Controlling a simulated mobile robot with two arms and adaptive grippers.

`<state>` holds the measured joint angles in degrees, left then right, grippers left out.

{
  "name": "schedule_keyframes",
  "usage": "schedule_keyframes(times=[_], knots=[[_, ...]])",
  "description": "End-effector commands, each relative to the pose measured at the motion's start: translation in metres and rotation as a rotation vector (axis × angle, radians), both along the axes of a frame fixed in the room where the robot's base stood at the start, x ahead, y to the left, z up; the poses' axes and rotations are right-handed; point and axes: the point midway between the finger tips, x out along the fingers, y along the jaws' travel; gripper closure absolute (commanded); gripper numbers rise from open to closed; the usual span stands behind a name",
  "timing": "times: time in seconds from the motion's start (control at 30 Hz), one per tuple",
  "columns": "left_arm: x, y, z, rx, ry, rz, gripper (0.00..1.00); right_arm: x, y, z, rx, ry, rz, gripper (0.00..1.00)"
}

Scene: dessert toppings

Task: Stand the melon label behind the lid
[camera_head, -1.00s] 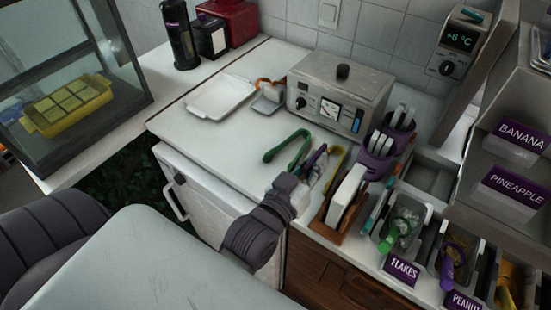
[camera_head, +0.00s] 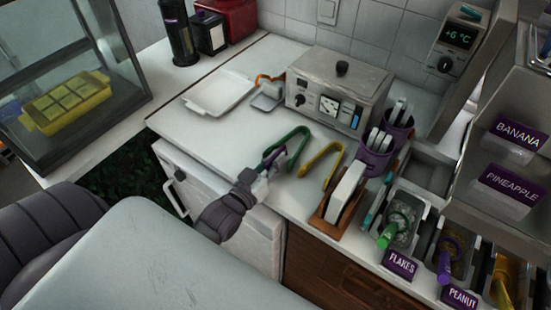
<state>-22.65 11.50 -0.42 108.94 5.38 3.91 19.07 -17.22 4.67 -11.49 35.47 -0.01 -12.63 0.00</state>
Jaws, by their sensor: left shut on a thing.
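My right gripper is not in view.
Green tongs (camera_head: 293,137) and yellow tongs (camera_head: 321,160) lie near the gripper. A wooden rack (camera_head: 331,213) holds white slabs. A metal control box (camera_head: 341,92), a small grey dish (camera_head: 266,101) and purple cups (camera_head: 375,161) stand behind. The left-middle counter is clear.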

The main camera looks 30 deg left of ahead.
Motion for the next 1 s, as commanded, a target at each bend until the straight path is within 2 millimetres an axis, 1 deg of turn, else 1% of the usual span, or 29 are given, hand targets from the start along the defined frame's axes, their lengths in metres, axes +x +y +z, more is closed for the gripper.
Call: schedule_keyframes(times=[0.23, 0.33, 0.37, 0.5, 0.77, 0.87, 1.0], knots=[[0.0, 0.0, 0.0, 0.0, -0.002, 0.0, 1.0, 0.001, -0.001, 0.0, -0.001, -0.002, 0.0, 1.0], [0.0, 0.0, -0.004, 0.0, -0.001, -0.001, 1.0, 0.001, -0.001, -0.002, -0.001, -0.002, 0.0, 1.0], [0.0, 0.0, -0.004, 0.0, -0.001, -0.001, 0.89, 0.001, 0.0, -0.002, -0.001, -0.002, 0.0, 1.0], [0.0, 0.0, -0.003, 0.0, -0.001, -0.001, 0.65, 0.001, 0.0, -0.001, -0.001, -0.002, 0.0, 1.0], [0.0, -0.001, -0.003, 0.0, -0.001, -0.001, 0.65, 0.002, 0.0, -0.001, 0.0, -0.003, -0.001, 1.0], [0.0, -0.001, 0.002, 0.0, -0.001, -0.001, 0.65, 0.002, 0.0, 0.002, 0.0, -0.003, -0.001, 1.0], [-0.019, 0.001, -0.003, 0.0, 0.003, 0.0, 0.65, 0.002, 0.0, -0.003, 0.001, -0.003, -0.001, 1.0]])
